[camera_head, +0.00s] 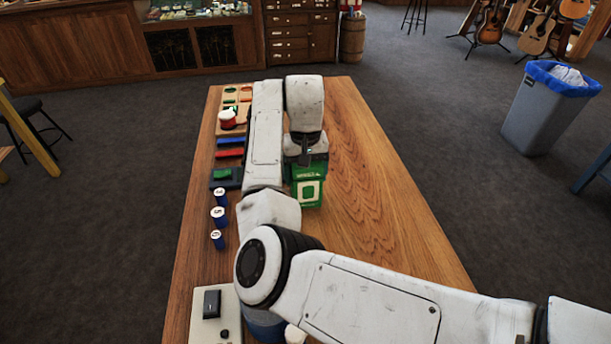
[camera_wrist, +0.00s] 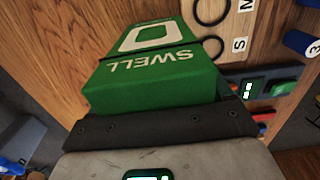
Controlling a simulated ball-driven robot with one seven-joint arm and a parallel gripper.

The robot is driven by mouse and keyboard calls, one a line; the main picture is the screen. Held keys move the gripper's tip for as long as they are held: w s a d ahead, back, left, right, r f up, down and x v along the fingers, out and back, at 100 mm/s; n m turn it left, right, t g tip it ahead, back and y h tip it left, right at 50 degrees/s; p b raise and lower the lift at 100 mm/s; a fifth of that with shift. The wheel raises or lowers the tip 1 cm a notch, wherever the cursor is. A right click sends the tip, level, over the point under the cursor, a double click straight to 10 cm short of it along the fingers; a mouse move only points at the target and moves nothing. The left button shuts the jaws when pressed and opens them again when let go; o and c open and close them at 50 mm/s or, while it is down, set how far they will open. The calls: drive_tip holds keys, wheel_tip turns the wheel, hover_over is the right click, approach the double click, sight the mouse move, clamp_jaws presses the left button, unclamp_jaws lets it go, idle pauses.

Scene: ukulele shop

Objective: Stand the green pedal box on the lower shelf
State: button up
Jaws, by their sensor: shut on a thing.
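The green pedal box (camera_head: 308,190) has a white square and lettering. In the head view it is below my gripper (camera_head: 306,160), over the wooden table (camera_head: 365,190). My gripper is shut on the box. In the wrist view the box (camera_wrist: 150,80) reads "SWELL", and its near end is in the dark jaws (camera_wrist: 160,128). I cannot tell whether the box touches the table. I cannot make out the lower shelf in either view. My arm hides part of the table.
Along the table's left side are blue numbered cylinders (camera_head: 218,215), a dark device (camera_head: 226,178), red and blue bars (camera_head: 230,152) and a tray (camera_head: 232,95). A light panel (camera_head: 214,317) lies at the front left. The right half is clear. A grey bin (camera_head: 545,112) stands on the floor.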

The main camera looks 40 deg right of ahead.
drive_tip(key=shift+f, duration=0.75)
drive_tip(key=shift+f, duration=0.1)
drive_tip(key=o, duration=1.3)
